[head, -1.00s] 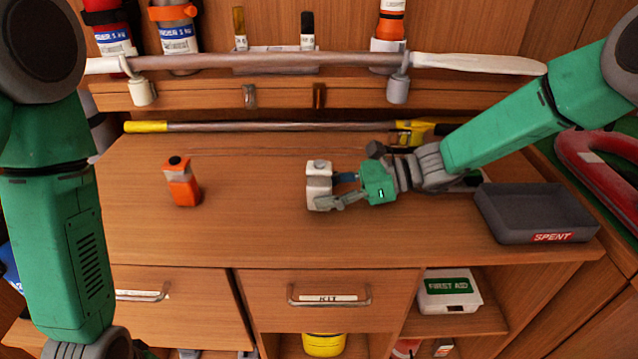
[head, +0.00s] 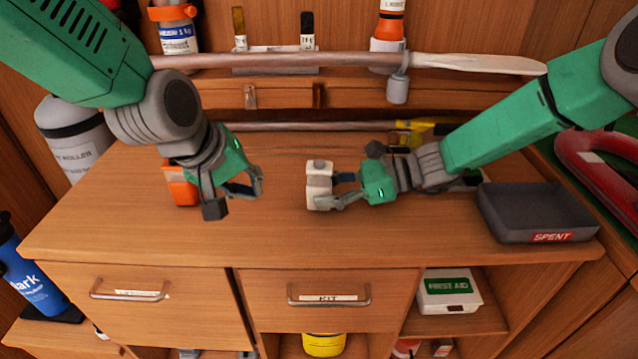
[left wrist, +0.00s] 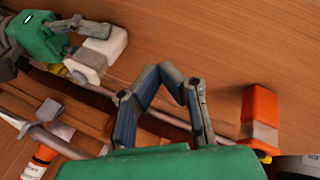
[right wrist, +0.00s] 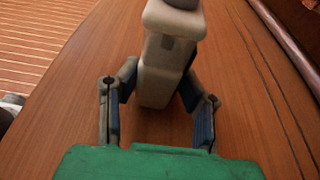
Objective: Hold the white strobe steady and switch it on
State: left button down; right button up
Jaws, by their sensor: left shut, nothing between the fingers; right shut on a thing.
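The white strobe (head: 318,188) stands upright at the middle of the wooden worktop, with a small grey knob on its top. My right gripper (head: 347,191) is shut on it from the right. The right wrist view shows the strobe (right wrist: 165,75) between the two fingers. My left gripper (head: 238,203) is to the left of the strobe, apart from it, above the worktop. Its fingertips meet with nothing between them in the left wrist view (left wrist: 168,75).
An orange device (head: 179,190) stands on the worktop, partly hidden behind my left arm; it shows clearly in the left wrist view (left wrist: 259,115). A dark SPENT tray (head: 520,232) sits at the right. A long pole (head: 300,127) lies along the back. The front worktop is clear.

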aim_at(319, 162)
pick_arm(q)
jog(key=w+d+r+m+t+h, duration=0.1)
jog(key=w+d+r+m+h, duration=0.35)
jog(key=d+r, duration=0.75)
jog(key=shift+m+y, duration=0.45)
jog(key=shift+y, duration=0.2)
jog(key=shift+w+a+f, duration=0.15)
jog(key=shift+w+f, duration=0.1)
jog(key=shift+f, duration=1.1)
jog(key=shift+w+a+f, duration=0.2)
jog(key=shift+f, duration=1.1)
jog(key=shift+w+a+f, duration=0.15)
jog(key=shift+w+f, duration=0.1)
jog(key=shift+f, duration=1.1)
jog(key=shift+f, duration=0.1)
jog(key=shift+f, duration=0.25)
jog(key=shift+f, duration=0.2)
jog(key=shift+r, duration=0.65)
jog(key=shift+r, duration=3.05)
